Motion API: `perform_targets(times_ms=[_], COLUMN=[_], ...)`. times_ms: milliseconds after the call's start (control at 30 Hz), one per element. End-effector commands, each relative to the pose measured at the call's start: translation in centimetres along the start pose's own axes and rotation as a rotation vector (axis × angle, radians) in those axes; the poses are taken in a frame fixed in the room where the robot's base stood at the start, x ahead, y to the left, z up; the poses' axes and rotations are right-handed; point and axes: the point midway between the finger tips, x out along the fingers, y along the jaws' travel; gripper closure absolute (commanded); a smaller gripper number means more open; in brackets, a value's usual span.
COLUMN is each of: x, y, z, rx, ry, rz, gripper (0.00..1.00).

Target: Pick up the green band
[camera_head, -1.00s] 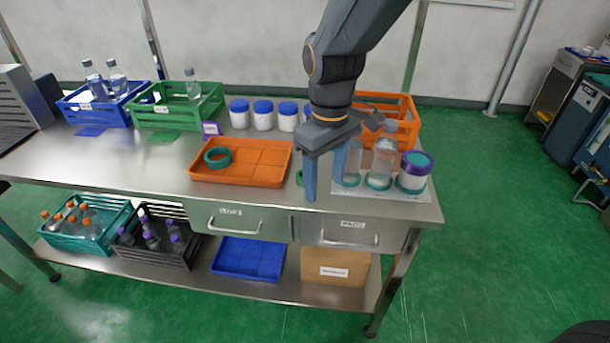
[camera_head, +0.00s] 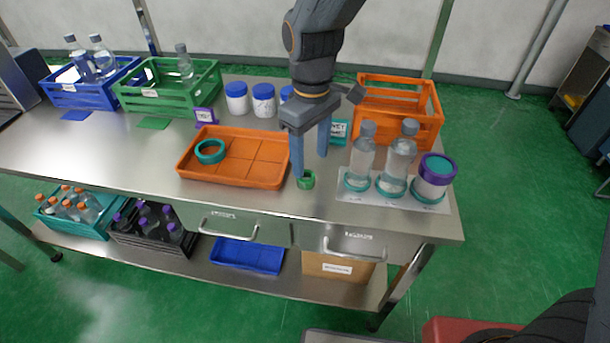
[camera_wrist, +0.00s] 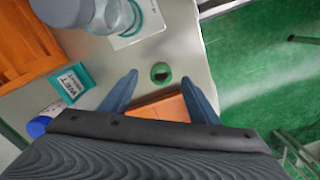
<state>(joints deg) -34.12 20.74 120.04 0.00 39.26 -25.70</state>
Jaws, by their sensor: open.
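The green band (camera_head: 306,180) is a small ring on the steel bench, between the orange tray and the white mat with bottles. My gripper (camera_head: 310,165) points down just above and behind it, with its two blue fingers apart and nothing between them. In the wrist view the green band (camera_wrist: 161,74) shows between the fingertips of my open gripper (camera_wrist: 160,77). I cannot tell the exact height of the fingertips over the bench.
The orange tray (camera_head: 190,172), with a teal ring (camera_head: 210,152) in it, lies left of my gripper. Two clear bottles (camera_head: 361,150) and a purple-topped jar (camera_head: 433,175) stand close on the right. An orange crate (camera_head: 400,108) and blue-lidded jars (camera_head: 263,100) stand behind.

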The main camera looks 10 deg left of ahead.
Motion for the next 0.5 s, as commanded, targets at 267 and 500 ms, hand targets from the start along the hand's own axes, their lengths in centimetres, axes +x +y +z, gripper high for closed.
perform_targets(times_ms=[267, 500], x=[3.0, 5.2], y=[-0.6, -0.6], z=[-0.1, -0.3], rx=[-0.001, -0.002], ry=[-0.004, -0.001], rz=[-0.002, 0.000], gripper=[0.44, 0.44])
